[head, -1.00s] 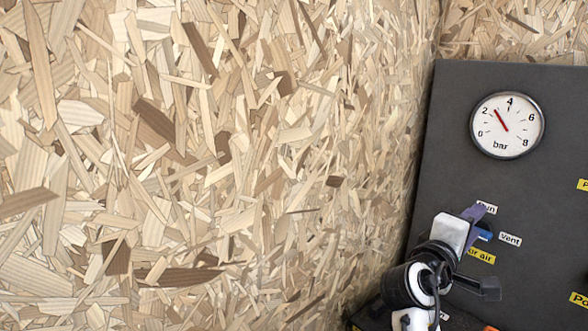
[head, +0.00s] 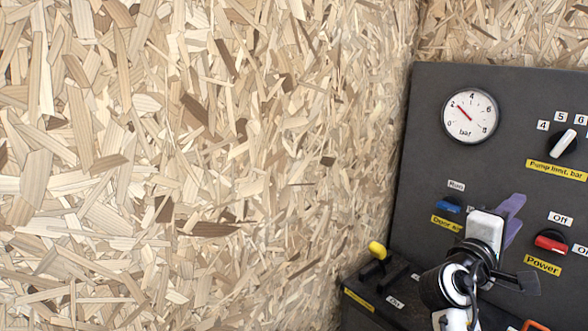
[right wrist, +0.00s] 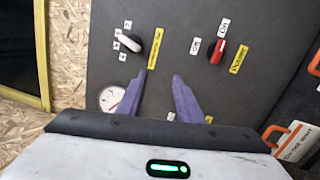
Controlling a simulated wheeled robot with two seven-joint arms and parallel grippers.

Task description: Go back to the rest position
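My right gripper (head: 512,216) shows at the lower right of the head view, in front of the dark control panel (head: 425,135). Its purple fingers are spread apart with nothing between them, as the right wrist view (right wrist: 158,80) shows. The blue knob (head: 449,205) under the "Run" label stands free, left of the gripper. The gripper hides part of the panel behind it. My left gripper is in neither view.
The panel carries a pressure gauge (head: 470,116) with its needle near 2, a white pump knob (head: 562,144) and a red power knob (head: 551,243). A yellow-tipped lever (head: 377,251) stands on a dark console (head: 362,290). A chipboard wall (head: 200,150) fills the left.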

